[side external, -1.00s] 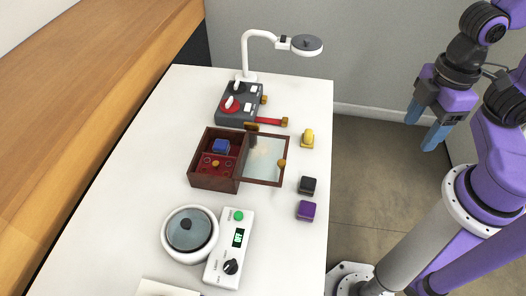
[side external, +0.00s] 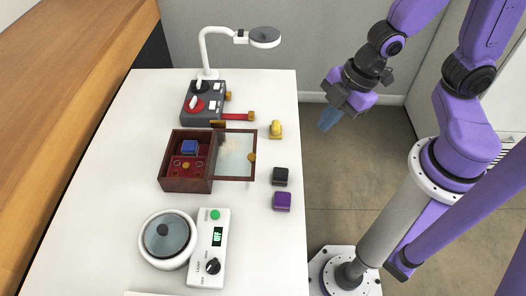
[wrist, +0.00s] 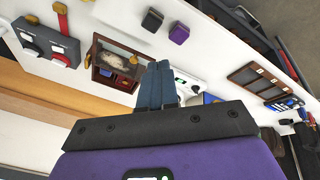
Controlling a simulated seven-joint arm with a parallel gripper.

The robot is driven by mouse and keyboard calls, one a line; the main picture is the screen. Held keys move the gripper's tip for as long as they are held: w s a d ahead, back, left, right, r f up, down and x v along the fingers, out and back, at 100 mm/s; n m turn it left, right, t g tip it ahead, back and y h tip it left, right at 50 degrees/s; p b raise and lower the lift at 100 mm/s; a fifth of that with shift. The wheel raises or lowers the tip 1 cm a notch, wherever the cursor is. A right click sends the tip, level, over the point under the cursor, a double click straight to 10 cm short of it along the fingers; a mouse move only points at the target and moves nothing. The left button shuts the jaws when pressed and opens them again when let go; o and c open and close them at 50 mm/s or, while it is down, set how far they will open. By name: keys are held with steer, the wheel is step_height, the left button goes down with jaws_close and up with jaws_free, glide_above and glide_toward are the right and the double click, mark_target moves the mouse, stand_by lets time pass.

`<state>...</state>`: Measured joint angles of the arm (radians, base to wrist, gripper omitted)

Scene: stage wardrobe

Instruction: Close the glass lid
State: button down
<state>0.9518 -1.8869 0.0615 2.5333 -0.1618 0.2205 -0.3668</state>
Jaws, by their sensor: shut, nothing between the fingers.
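The glass lid (side external: 234,150) is a pane in a dark wooden frame with a small gold knob (side external: 252,157) on its right edge. It stands open, folded out to the right of the dark red wooden box (side external: 187,185). The box is uncovered and shows a blue block (side external: 190,147) inside. The lid (wrist: 119,56) and box also show in the wrist view, beyond my fingers. My gripper (side external: 328,120) is shut and empty, in the air right of the table, clear of the lid. Its blue fingertips (wrist: 157,72) are together in the wrist view.
A yellow object (side external: 276,129), a black block (side external: 280,176) and a purple block (side external: 282,201) sit right of the lid. A switch box (side external: 203,103) with a lamp stands behind. A round white device (side external: 168,262) and control panel (side external: 209,262) are in front.

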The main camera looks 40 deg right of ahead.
steer(key=w+a+f+n+y, duration=0.1)
steer(key=w+a+f, duration=0.1)
steer(key=f, duration=0.2)
steer(key=w+a+f+n+y, duration=0.1)
steer(key=w+a+f, duration=0.1)
steer(key=f, duration=0.2)
steer(key=w+a+f+n+t, duration=0.1)
steer(key=w+a+f+n, duration=0.1)
steer(key=f, duration=0.3)
steer(key=shift+w+a+y, duration=0.25)
steer(key=shift+a+y, duration=0.15)
steer(key=shift+a, duration=0.1)
steer(key=shift+w+a+f, duration=0.15)
steer(key=shift+w+a, duration=0.1)
steer(key=shift+w, duration=0.4)
steer(key=shift+w+a+f, duration=0.15)
steer(key=shift+w+a, duration=0.1)
steer(key=shift+w, duration=0.4)
steer(key=shift+w+a+f, duration=0.15)
steer(key=shift+w+a, duration=0.1)
steer(key=shift+w, duration=0.4)
glide_toward(215, 164)
steer(key=w+a+f, duration=0.1)
steer(key=a, duration=0.1)
steer(key=w+a+f, duration=0.2)
steer(key=shift+w+a+f, duration=0.15)
steer(key=shift+a+f, duration=0.1)
steer(key=shift+f, duration=0.05)
